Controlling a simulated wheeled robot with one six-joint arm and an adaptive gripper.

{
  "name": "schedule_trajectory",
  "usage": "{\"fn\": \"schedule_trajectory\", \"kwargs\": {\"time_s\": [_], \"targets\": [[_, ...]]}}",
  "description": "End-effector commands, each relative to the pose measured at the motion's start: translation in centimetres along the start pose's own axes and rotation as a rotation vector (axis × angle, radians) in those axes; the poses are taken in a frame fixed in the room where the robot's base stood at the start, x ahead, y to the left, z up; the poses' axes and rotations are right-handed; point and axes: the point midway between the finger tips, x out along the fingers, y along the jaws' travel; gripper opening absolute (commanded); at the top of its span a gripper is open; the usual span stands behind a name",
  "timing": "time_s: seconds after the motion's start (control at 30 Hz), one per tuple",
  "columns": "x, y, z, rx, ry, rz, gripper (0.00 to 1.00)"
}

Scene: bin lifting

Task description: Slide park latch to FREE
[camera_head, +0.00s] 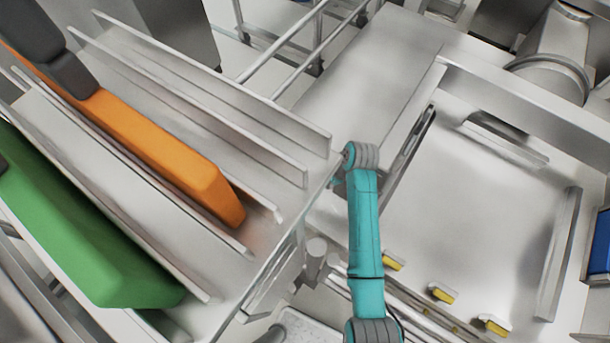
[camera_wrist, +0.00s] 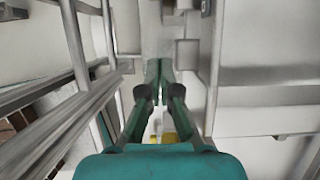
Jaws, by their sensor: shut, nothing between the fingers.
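My gripper (camera_wrist: 159,68) is shut and empty in the wrist view, its teal fingertips together in front of a pale metal surface. A small grey block (camera_wrist: 187,54) stands just right of the fingertips; I cannot tell whether they touch, or whether it is part of the park latch. No latch or FREE marking is readable in either view. In the head view my teal arm reaches up the middle of the picture, and its fingers are mostly hidden at its upper end.
A rack with upright metal dividers holds an orange bin (camera_head: 165,150) and a green bin (camera_head: 80,225) on the left. A pale metal tray (camera_head: 475,220) with yellow-tipped pieces (camera_head: 441,294) along its lower edge lies at right. Metal rails (camera_wrist: 75,50) run close by on the left.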

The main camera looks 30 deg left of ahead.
Motion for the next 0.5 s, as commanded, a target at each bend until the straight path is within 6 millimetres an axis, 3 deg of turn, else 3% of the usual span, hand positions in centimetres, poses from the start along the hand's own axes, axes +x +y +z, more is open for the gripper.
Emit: {"fn": "schedule_trajectory", "kwargs": {"time_s": [0.17, 0.5], "targets": [[1.4, 0.0, 0.0, -0.001, 0.001, 0.001, 0.00], [7.4, 0.0, 0.0, -0.002, 0.001, 0.001, 0.00]]}}
